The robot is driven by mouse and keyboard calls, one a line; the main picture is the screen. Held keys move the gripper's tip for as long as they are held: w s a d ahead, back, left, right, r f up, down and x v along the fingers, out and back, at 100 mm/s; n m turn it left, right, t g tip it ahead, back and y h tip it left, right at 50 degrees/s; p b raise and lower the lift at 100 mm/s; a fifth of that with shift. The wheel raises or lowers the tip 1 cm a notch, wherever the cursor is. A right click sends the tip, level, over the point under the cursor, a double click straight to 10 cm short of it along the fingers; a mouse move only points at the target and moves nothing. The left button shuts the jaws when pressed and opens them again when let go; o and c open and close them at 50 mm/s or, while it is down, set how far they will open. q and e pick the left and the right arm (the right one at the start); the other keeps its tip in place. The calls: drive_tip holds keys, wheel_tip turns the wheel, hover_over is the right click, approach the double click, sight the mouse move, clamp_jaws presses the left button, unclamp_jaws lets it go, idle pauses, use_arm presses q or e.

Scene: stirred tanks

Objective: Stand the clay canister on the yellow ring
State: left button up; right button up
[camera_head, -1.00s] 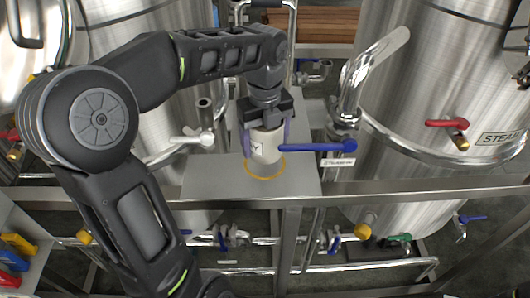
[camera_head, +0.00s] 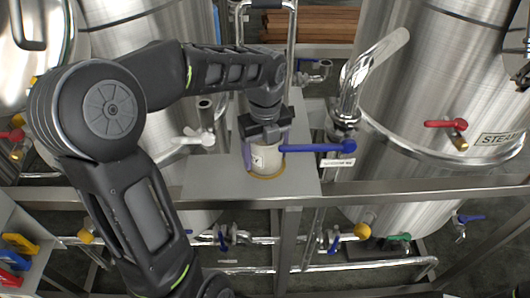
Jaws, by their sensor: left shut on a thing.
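The clay canister (camera_head: 266,159) is a pale, cream-coloured cylinder with a dark mark on its side. It is upright at the yellow ring (camera_head: 268,177) on the grey metal shelf. Only the front arc of the ring shows below the canister's base; the rest is hidden. I cannot tell whether the base touches the shelf. My left gripper (camera_head: 264,143) is shut on the canister from above, with its fingers down either side. My right gripper is not in view.
A blue valve lever (camera_head: 318,148) reaches close to the canister's right side. A white-handled valve (camera_head: 195,138) stands to the left. Steel tanks (camera_head: 440,110) flank the shelf, and a metal rail (camera_head: 400,187) runs in front. The shelf's left part (camera_head: 207,178) is bare.

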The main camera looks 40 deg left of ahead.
use_arm(q)
drive_tip(key=o, duration=1.9)
drive_tip(key=shift+f, duration=0.1)
drive_tip(key=shift+r, duration=0.5)
wheel_tip(320, 180, up, 11)
drive_tip(key=shift+r+p, duration=0.2)
drive_tip(key=shift+p, duration=0.8)
